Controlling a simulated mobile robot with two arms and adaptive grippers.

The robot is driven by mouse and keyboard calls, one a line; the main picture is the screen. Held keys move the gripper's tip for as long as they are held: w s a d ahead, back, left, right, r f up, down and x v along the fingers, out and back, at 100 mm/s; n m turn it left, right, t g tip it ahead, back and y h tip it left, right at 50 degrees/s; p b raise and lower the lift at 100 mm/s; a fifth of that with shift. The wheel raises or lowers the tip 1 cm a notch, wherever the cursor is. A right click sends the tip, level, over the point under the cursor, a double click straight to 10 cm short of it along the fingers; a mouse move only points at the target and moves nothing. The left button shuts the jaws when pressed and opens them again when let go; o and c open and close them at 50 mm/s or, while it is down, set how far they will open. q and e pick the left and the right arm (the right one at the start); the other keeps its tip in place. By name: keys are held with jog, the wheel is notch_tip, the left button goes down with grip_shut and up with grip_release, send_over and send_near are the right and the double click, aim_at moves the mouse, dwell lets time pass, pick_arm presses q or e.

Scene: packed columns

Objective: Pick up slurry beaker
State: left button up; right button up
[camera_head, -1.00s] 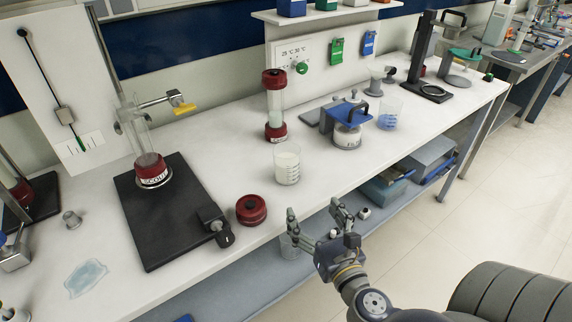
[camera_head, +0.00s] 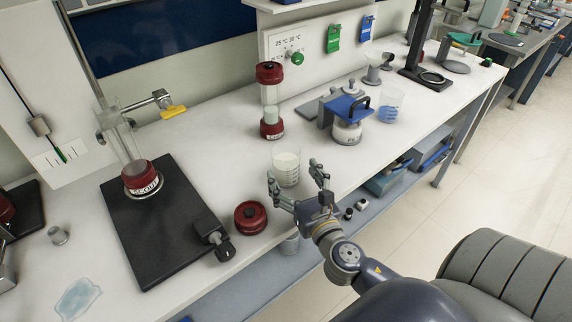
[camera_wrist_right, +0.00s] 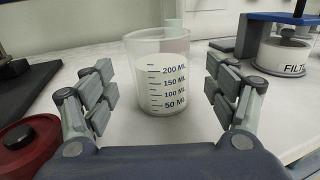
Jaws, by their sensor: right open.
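The slurry beaker (camera_head: 286,169) is a clear beaker of white liquid standing upright on the white bench near its front edge. In the right wrist view the beaker (camera_wrist_right: 163,85) shows volume marks up to 200 ML and stands ahead, between the lines of the two fingers. My right gripper (camera_head: 297,180) is open and empty, just in front of the beaker. In the right wrist view the right gripper's fingers (camera_wrist_right: 160,90) are spread wide, one on each side, with gaps to the glass. My left gripper is not in view.
A dark red round cap (camera_head: 250,217) lies left of the gripper. A black stand base (camera_head: 165,215) holds a column further left. A red-capped column (camera_head: 270,100) stands behind the beaker, and a blue-topped filter pot (camera_head: 347,120) is to the right.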

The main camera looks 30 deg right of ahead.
aim_at(282, 156)
jog(key=x, duration=0.4)
jog(key=shift+w+d+f+p, duration=0.1)
jog(key=shift+f+p, duration=0.1)
jog(key=shift+p, duration=0.2)
jog(key=shift+w+d+f, duration=0.1)
jog(key=shift+w, duration=0.45)
jog(key=shift+c, duration=1.4)
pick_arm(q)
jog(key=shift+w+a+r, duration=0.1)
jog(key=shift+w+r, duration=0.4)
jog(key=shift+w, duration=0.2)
pick_arm(e)
jog(key=c, duration=1)
